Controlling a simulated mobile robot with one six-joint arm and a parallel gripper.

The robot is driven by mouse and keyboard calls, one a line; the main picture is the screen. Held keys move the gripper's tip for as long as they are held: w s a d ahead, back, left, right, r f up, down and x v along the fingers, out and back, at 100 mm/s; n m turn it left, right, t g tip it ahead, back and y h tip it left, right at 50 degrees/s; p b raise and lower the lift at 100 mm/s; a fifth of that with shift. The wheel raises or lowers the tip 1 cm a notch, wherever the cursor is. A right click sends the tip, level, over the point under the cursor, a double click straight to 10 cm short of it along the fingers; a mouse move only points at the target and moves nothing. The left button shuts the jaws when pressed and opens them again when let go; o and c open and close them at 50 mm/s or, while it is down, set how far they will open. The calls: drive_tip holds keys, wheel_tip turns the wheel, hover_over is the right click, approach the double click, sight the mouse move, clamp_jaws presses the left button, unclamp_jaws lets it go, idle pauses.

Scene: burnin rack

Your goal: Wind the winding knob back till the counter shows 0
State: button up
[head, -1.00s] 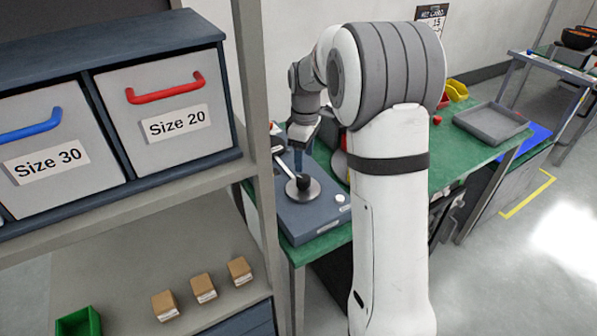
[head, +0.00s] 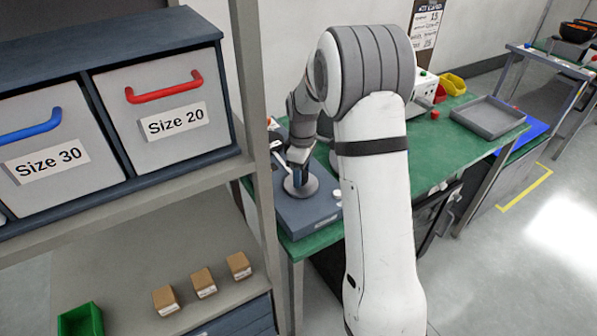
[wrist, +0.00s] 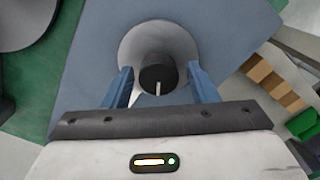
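The winding knob (wrist: 158,74) is a dark round knob with a white pointer line, on a light grey disc (wrist: 185,42) on the blue-grey box (wrist: 90,75). In the head view the box (head: 311,216) sits on the green bench, with the disc (head: 311,187) near its front. My gripper (wrist: 160,84) is open in the wrist view, its two blue fingers on either side of the knob with gaps visible. In the head view my gripper (head: 299,178) is right over the knob and hides most of it. I cannot see the counter's reading in either view.
A shelf post (head: 255,120) stands close to the left of the box. Drawers and several small brown boxes (head: 204,283) are on the shelf. A grey tray (head: 490,117) and a yellow bin (head: 453,85) lie farther along the green bench (head: 425,150).

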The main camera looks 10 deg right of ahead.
drive_tip(key=c, duration=0.7)
drive_tip(key=shift+a, duration=0.35)
drive_tip(key=shift+c, duration=0.5)
drive_tip(key=shift+d+f, duration=0.1)
drive_tip(key=shift+d, duration=0.2)
drive_tip(key=shift+s+d+f, duration=0.1)
drive_tip(key=o, duration=1)
drive_tip(key=shift+r, duration=0.2)
